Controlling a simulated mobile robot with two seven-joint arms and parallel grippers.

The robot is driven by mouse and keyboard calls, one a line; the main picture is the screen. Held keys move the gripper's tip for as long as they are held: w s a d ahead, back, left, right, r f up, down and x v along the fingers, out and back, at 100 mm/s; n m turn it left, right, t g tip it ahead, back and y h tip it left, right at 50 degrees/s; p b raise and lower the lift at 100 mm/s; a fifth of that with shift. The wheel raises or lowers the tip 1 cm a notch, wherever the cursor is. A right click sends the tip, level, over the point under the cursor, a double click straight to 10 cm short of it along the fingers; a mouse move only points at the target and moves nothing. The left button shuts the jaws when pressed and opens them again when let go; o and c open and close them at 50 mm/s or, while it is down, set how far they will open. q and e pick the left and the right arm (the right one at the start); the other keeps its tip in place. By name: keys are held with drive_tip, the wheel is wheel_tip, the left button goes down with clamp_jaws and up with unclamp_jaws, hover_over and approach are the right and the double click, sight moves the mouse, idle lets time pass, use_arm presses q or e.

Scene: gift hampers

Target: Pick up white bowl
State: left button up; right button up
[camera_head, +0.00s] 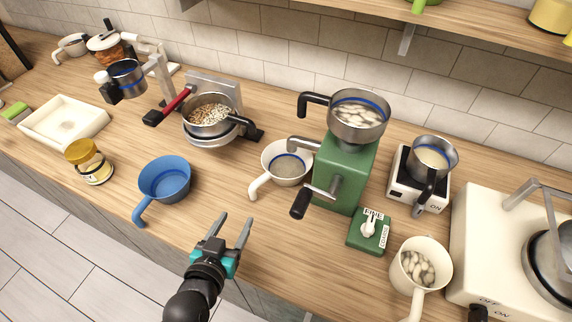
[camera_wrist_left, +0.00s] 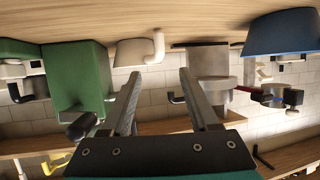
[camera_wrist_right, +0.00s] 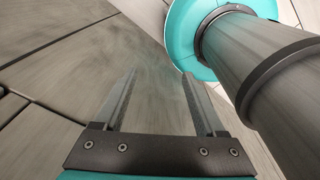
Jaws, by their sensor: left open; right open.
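A white bowl (camera_head: 264,178) with a handle and greyish contents stands on the counter beside the green grinder (camera_head: 345,170). It also shows in the left wrist view (camera_wrist_left: 133,52), where the picture is upside down. Another white handled bowl (camera_head: 408,290), holding whitish lumps, stands at the front right. My left gripper (camera_head: 234,221) is open and empty, in front of the first white bowl and apart from it. My right gripper (camera_wrist_right: 158,76) is open and empty in the right wrist view and does not show in the head view.
A blue pan (camera_head: 165,181) stands left of my left gripper. A green switch box (camera_head: 358,240) and a small scale (camera_head: 403,192) with a pot are to the right. A honey jar (camera_head: 94,168) and a white tray (camera_head: 55,137) are at the left. Bare counter lies around my left gripper.

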sight(251, 193)
use_arm(q)
drive_tip(key=b+x, duration=0.1)
drive_tip(key=x, duration=0.7)
drive_tip(key=shift+w+f, duration=0.1)
drive_tip(key=shift+w, duration=0.05)
drive_tip(key=shift+b+x, duration=0.45)
drive_tip(key=shift+x, duration=2.25)
drive_tip(key=shift+f, duration=0.15)
clamp_jaws()
